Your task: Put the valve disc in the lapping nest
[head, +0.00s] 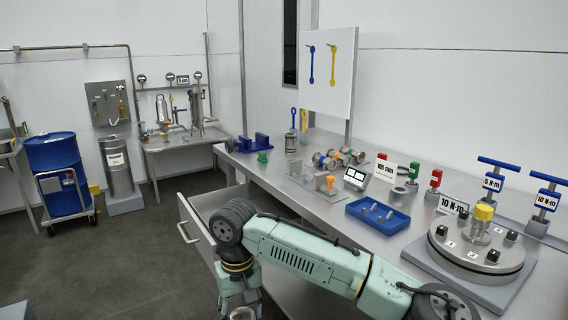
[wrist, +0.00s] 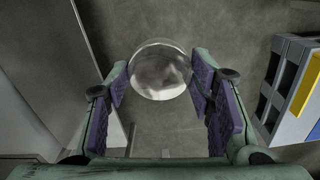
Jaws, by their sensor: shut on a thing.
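My gripper (wrist: 161,95) is shut on a round, shiny metal piece, which I take to be the valve disc (wrist: 160,70). The disc sits between the purple finger pads towards the fingertips, with grey floor behind it. In the head view my gripper (head: 243,311) is low at the bottom edge, in front of the bench and beside the open drawer (head: 196,232); its fingertips are partly cut off there. I cannot tell which fixture on the bench is the lapping nest.
A blue drum (head: 55,155) stands far left. Open floor lies left of the bench.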

